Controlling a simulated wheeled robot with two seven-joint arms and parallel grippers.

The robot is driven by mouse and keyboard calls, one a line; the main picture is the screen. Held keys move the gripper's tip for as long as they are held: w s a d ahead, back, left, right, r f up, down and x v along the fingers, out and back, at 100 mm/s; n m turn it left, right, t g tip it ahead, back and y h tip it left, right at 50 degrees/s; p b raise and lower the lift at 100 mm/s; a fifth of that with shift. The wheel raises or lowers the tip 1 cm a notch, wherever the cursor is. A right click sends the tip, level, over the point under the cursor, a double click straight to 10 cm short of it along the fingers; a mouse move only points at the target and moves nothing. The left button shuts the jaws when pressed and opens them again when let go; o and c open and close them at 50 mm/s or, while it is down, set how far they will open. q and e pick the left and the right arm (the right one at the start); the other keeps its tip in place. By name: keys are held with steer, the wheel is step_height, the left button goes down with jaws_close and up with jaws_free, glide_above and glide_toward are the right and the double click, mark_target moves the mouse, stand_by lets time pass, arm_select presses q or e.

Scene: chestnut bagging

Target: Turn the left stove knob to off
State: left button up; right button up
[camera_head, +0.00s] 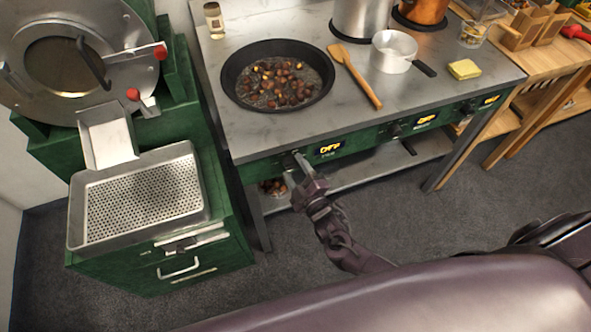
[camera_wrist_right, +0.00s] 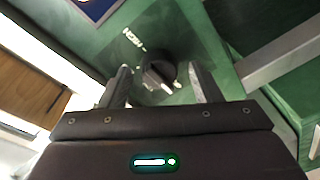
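The left stove knob (camera_wrist_right: 158,72) is a dark round knob on the green front panel. In the wrist view it sits between the two fingers of my right gripper (camera_wrist_right: 161,87), with a visible gap on each side. The fingers are apart and not closed on it. In the head view my right gripper (camera_head: 300,168) is at the panel below the pan and mostly covers that knob. The display (camera_head: 330,148) beside it shows yellow letters that seem to read OFF. My left gripper is out of view.
A black pan (camera_head: 232,75) of chestnuts stands on the stove's steel top (camera_head: 215,45), with a wooden spatula (camera_head: 356,76) and a small saucepan (camera_head: 393,50) to its right. Another knob (camera_head: 394,130) is farther right. A green roaster with a perforated tray (camera_head: 190,150) stands left.

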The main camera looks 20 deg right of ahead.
steer(key=s+d, duration=0.1)
steer(key=s, duration=0.6)
steer(key=shift+s+b, duration=0.35)
steer(key=shift+d, duration=0.1)
steer(key=s+d+f+m+g+h, duration=0.1)
steer(key=s+d+f+m+g, duration=0.15)
steer(key=f, duration=0.45)
steer(key=s+d+f+m+g+h, duration=0.1)
steer(key=s+d+f+g, duration=0.1)
steer(key=s+f, duration=0.35)
steer(key=s+d+f+m+g+h, duration=0.1)
steer(key=d+f+g, duration=0.15)
steer(key=f, duration=0.65)
steer(key=s+f+m+g, duration=0.3)
steer(key=s+f+g, duration=0.2)
steer(key=s, duration=0.7)
steer(key=s+f+m+g, duration=0.3)
steer(key=s+f, duration=0.5)
steer(key=s, duration=0.4)
steer(key=shift+s+a+f+g, duration=0.35)
steer(key=shift+s+g, duration=0.05)
steer(key=shift+g, duration=0.5)
